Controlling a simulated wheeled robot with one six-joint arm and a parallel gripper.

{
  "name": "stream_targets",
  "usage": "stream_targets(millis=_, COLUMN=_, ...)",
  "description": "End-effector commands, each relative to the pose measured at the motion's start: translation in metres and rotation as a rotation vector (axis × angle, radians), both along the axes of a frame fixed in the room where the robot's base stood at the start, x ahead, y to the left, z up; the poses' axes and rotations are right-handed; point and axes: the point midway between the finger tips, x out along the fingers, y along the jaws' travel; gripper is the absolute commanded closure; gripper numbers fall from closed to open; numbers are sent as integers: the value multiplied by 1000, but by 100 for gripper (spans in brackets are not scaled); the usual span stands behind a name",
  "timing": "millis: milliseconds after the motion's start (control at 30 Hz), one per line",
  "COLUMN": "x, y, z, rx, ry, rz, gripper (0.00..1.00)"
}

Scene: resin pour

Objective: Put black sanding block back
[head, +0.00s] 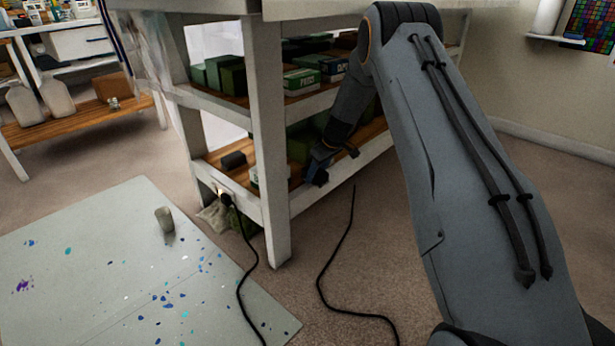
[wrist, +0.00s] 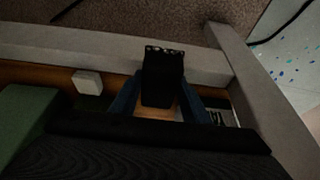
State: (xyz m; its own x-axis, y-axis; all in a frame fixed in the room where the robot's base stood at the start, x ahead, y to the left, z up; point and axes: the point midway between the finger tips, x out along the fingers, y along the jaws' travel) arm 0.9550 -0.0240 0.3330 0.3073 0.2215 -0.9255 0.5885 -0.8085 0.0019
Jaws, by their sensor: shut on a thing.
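The black sanding block (wrist: 163,80) is between the two blue fingers of my gripper (wrist: 161,98) in the wrist view, with small pale spots along its far edge. My gripper is shut on it, over the wooden lower shelf (wrist: 40,72) and near the shelf's pale edge rail. In the head view my gripper (head: 317,173) is low at the front of the workbench's lower shelf. The held block cannot be clearly made out there. I cannot tell whether the block touches the shelf.
A small pale block (wrist: 87,82) lies on the shelf beside a green box (wrist: 28,118). A bench leg (head: 268,130) stands left of my gripper. Another dark block (head: 234,160) sits farther left on the shelf. Black cables (head: 340,240) lie on the floor.

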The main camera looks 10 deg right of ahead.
Motion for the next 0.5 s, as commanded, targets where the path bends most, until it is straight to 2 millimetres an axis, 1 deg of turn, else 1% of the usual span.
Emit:
stream_targets(millis=33, x=4, y=3, z=-1, rx=1, ry=-1, rz=0, gripper=79)
stream_targets(millis=167, x=9, y=6, z=0, rx=1, ry=1, rz=-1, gripper=79)
stream_targets(millis=267, x=16, y=12, z=-1, rx=0, ry=0, rz=0, gripper=79)
stream_targets(millis=400, x=35, y=26, z=-3, rx=0, ry=-1, rz=2, gripper=79)
stream_targets(millis=500, x=34, y=24, z=-14, rx=1, ry=2, rz=-2, gripper=79)
